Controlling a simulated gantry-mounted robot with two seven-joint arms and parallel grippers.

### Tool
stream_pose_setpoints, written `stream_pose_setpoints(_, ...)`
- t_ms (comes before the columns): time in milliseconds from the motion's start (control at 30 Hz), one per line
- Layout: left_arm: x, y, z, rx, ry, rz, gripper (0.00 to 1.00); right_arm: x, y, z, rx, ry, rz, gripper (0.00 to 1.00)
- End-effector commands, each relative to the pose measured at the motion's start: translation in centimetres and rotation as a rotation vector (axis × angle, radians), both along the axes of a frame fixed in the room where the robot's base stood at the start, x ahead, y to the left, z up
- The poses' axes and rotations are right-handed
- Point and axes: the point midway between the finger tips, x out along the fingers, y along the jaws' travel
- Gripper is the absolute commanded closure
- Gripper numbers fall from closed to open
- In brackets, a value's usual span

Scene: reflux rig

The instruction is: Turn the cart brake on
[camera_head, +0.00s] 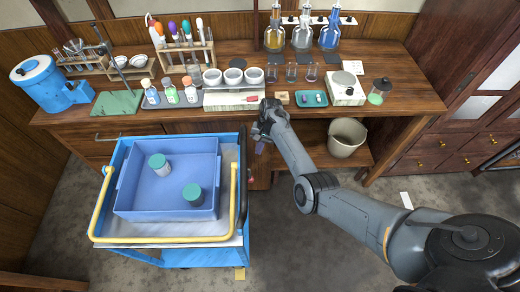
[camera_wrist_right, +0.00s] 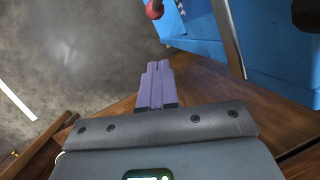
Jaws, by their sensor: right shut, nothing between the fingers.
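The blue cart (camera_head: 190,256) with a yellow handle rail (camera_head: 165,244) stands in front of the bench, and its blue panel shows in the wrist view (camera_wrist_right: 280,65). My right gripper (camera_head: 261,147) is beside the cart's right edge, near the bench front. Its purple fingers (camera_wrist_right: 157,85) are shut and empty. A red ball knob (camera_wrist_right: 154,9) shows at the top edge of the wrist view, apart from the fingertips and close to the cart. I cannot tell for certain that it is the brake. My left gripper is not in view.
A blue bin (camera_head: 128,195) with two green-lidded jars sits on the cart. The wooden bench (camera_head: 385,125) holds glassware, racks and bottles. A beige bucket (camera_head: 346,138) stands on the low shelf. The grey floor right of the cart is mostly clear below my arm.

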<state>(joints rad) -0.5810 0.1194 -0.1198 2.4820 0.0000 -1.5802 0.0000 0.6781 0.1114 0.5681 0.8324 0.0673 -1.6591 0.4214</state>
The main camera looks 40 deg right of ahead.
Motion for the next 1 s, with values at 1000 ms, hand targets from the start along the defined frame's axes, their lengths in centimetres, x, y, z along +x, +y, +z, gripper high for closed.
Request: stream_pose_setpoints(1000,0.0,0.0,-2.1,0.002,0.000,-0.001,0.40,-1.9,5.3,-8.4,-0.001,0.001,-0.001,1.00)
